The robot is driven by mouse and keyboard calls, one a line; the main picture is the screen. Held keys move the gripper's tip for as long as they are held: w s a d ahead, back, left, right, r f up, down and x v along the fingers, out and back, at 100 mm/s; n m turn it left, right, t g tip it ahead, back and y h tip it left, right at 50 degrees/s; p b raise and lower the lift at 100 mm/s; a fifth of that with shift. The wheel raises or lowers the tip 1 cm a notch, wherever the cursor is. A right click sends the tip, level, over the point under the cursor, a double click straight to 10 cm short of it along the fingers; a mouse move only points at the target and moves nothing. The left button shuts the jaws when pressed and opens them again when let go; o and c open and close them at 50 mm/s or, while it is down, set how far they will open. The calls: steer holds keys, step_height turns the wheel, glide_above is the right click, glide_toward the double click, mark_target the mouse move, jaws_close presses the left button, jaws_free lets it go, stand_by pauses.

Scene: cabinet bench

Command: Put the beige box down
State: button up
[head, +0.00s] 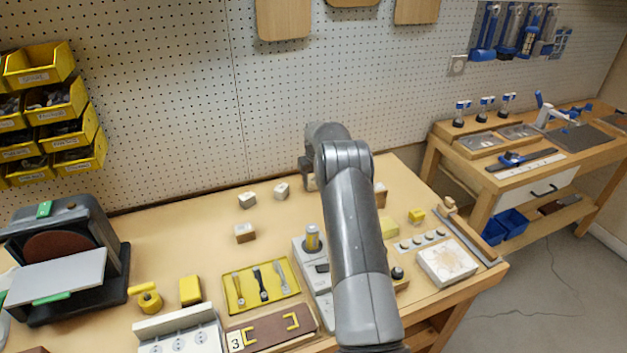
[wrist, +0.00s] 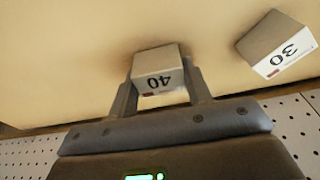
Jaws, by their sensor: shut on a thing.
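A beige box (wrist: 158,62) marked 40 sits between the two fingers of my gripper (wrist: 160,80) in the wrist view. The fingers are shut on its sides. The box is over the wooden bench top (wrist: 70,60); I cannot tell whether its underside touches the wood. In the head view my arm hides the held box, and only part of the gripper shows near the back of the bench, close to the pegboard.
A similar box (wrist: 272,42) marked 30 stands apart from the held one. Small white-and-brown boxes (head: 247,200) stand left of my arm. A yellow tool tray (head: 262,287) and a grey device (head: 311,259) lie nearer. Bench room left of the boxes is clear.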

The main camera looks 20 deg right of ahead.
steer(key=o, duration=1)
steer(key=shift+f, duration=0.1)
